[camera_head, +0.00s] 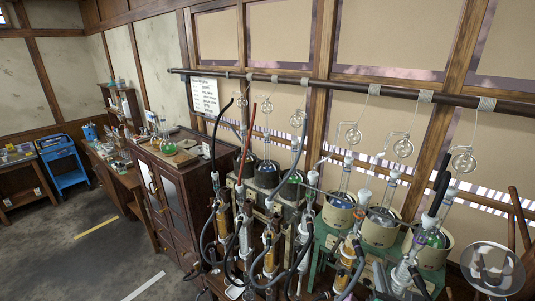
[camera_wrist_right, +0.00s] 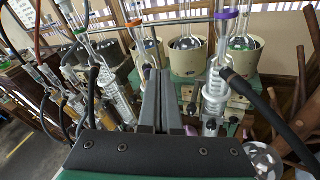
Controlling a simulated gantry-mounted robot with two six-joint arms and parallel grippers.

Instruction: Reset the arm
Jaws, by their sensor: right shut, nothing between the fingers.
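My right gripper (camera_wrist_right: 160,80) shows in the right wrist view. Its two dark fingers are together, with nothing between them. They point toward the reflux rig, in front of a glass condenser (camera_wrist_right: 215,95) with a purple collar, which stands to their right. I cannot tell whether the fingers touch anything. In the head view I cannot clearly pick out the right gripper among the hoses and glassware at the lower right. My left gripper is in neither view.
Round flasks sit in cream heating mantles (camera_head: 380,231) on a green stand (camera_head: 325,240). Black hoses (camera_wrist_right: 258,103) loop around the condensers. Glass bulbs hang from a dark rail (camera_head: 340,86). A wooden cabinet (camera_head: 180,190) stands left; the floor (camera_head: 70,260) there is largely clear.

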